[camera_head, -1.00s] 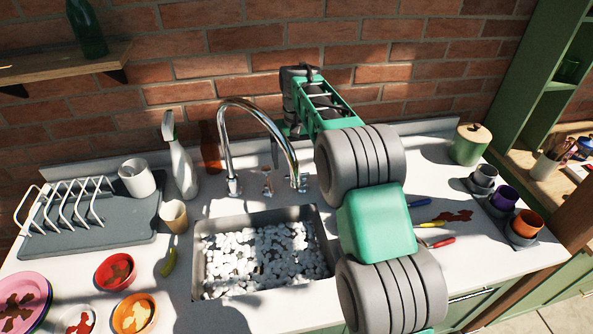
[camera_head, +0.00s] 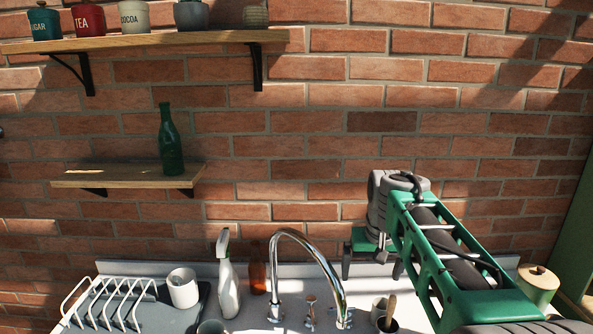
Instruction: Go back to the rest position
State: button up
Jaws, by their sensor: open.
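My gripper (camera_head: 371,266) hangs at the end of my green and grey arm, right of the middle of the view, in front of the brick wall. Its two dark fingers point down and stand apart, with nothing visible between them. It is above the back of the counter, right of the chrome tap (camera_head: 308,250). My arm reaches in from the lower right and hides part of the counter there.
Below my gripper stands a cup (camera_head: 380,310) with a brown handle in it. A spray bottle (camera_head: 228,285), brown bottle (camera_head: 258,270), white cup (camera_head: 183,288) and dish rack (camera_head: 105,303) stand left. A green bottle (camera_head: 170,145) stands on the lower shelf (camera_head: 125,178).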

jog(key=s+d+r+t+p, duration=0.15)
jog(key=s+r, duration=0.25)
jog(key=s, duration=0.4)
jog(key=s+a+f+p, duration=0.1)
jog(key=s+a+f, duration=0.1)
jog(key=s, duration=0.4)
jog(key=s+a+f+p, duration=0.2)
jog(key=s, duration=0.3)
jog(key=shift+n+t, duration=0.25)
jog(key=shift+n, duration=0.05)
jog(key=f+b, duration=0.4)
jog(key=f, duration=0.1)
jog(key=shift+s+a+f, duration=0.1)
jog(key=shift+s+f, duration=0.05)
jog(key=shift+s, duration=0.25)
